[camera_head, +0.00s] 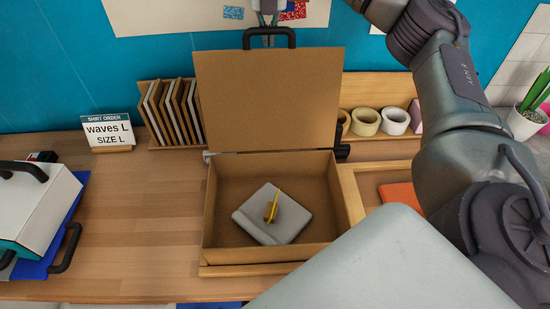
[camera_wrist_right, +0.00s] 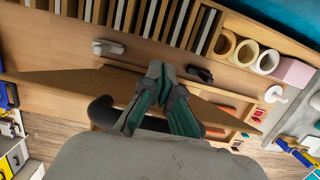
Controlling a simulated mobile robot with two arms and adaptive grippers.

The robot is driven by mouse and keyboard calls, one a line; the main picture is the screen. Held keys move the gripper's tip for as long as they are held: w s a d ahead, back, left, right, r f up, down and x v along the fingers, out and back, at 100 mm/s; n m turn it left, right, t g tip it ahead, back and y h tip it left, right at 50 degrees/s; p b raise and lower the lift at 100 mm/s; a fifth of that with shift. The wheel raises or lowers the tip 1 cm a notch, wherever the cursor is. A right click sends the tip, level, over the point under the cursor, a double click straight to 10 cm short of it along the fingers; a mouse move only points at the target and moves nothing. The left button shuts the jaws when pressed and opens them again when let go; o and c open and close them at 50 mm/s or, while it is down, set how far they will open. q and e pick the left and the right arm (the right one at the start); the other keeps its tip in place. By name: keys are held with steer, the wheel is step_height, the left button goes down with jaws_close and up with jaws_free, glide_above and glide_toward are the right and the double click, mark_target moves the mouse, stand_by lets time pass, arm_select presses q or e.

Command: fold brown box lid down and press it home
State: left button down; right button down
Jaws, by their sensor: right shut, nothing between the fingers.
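The brown box (camera_head: 212,215) stands open on the table in the head view. Its lid (camera_head: 268,95) is raised upright at the back, with a black handle (camera_head: 268,32) on its top edge. A folded grey item (camera_head: 262,232) with a yellow and brown piece on it lies inside. My right gripper (camera_head: 268,18) is at the lid's top edge by the handle, shut and empty. In the right wrist view its fingers (camera_wrist_right: 162,78) overlap the lid (camera_wrist_right: 65,85), and the handle (camera_wrist_right: 100,112) is partly hidden behind them. Contact cannot be told. My left gripper is out of view.
A rack of dark panels (camera_head: 172,108) and several tape rolls (camera_head: 395,121) stand behind the box. An order sign (camera_head: 110,131) and a white lidded case (camera_head: 35,210) are at left. A plant (camera_head: 528,118) is at right. Table left of the box is clear.

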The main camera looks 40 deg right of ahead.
mark_target(269, 28)
steer(key=shift+s+a, duration=0.2)
steer(key=shift+s, duration=0.05)
stand_by(0.4)
steer(key=shift+s+a+r+b, duration=0.2)
steer(key=shift+s+a+b, duration=0.15)
steer(key=shift+s, duration=0.15)
steer(key=shift+s+a+r+b, duration=0.2)
steer(key=shift+s+b, duration=0.1)
steer(key=shift+s, duration=0.15)
steer(key=shift+s+a, duration=0.1)
steer(key=s+a+b, duration=0.3)
steer(key=s+a, duration=0.3)
steer(key=s, duration=0.4)
steer(key=shift+r, duration=0.35)
stand_by(0.6)
steer(key=shift+a+b, duration=0.1)
steer(key=shift+b, duration=0.2)
steer(key=s+a+f+b, duration=0.2)
steer(key=s+a+f, duration=0.2)
steer(key=s, duration=0.5)
steer(key=shift+s+a, duration=0.3)
steer(key=shift+a, duration=0.6)
stand_by(0.4)
